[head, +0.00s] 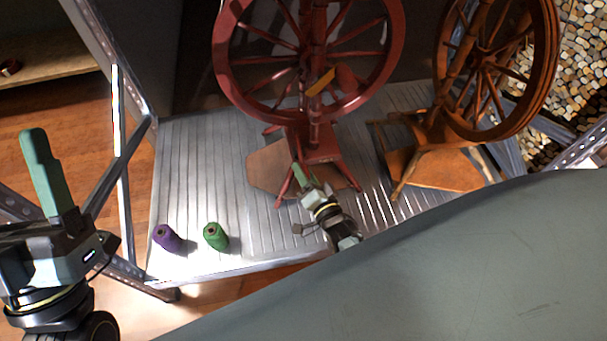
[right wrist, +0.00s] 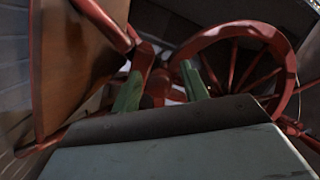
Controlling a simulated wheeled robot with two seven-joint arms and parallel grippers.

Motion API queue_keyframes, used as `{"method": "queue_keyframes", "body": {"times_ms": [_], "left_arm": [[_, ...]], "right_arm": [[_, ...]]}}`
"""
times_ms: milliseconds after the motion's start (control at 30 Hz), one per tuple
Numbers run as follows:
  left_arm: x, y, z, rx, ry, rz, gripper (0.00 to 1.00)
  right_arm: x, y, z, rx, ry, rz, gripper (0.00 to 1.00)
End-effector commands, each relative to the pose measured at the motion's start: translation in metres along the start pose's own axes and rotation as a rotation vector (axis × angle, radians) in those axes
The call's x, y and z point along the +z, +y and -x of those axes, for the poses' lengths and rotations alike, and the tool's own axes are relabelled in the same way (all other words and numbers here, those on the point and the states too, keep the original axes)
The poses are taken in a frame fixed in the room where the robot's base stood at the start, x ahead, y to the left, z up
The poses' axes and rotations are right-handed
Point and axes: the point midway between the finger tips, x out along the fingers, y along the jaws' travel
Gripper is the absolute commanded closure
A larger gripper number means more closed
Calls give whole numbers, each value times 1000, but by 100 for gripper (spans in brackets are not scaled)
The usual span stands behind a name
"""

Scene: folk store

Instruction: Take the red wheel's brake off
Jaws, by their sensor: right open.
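The red wheel (head: 309,55) is a red spinning wheel standing upright on a ribbed metal shelf (head: 185,190). It also shows in the right wrist view (right wrist: 235,60). A yellow-orange piece (head: 320,82) sits in front of its spokes; I cannot tell whether this is the brake. My right gripper (head: 302,178) is low at the front of the red wheel's stand, by its legs. In the right wrist view its green fingers (right wrist: 162,88) are apart, with red wooden parts beyond them. My left gripper (head: 45,165) is at the far left, away from the wheel; its jaw gap is unclear.
A brown spinning wheel (head: 497,70) stands on the shelf to the right. A purple spool (head: 168,238) and a green spool (head: 215,236) stand near the front left edge. Metal frame posts (head: 118,110) bound the shelf. The shelf's left part is mostly clear.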

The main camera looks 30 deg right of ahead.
Motion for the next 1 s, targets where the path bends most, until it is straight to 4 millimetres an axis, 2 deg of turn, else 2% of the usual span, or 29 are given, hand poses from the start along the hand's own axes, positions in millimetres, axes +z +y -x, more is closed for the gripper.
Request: {"method": "queue_keyframes", "body": {"times_ms": [133, 433, 767, 1000], "left_arm": [[-4, 0, 2, 1, 45, 0, 32], [-6, 0, 2, 1, 53, 0, 32], [-6, 0, 2, 1, 52, -1, 32], [-6, 0, 2, 1, 52, -1, 32]], "right_arm": [[0, 0, -8, 1, -1, 0, 56], [0, 0, -10, 1, -1, 0, 56], [0, 0, -10, 1, -1, 0, 99], [0, 0, -9, 1, -1, 0, 100]]}}
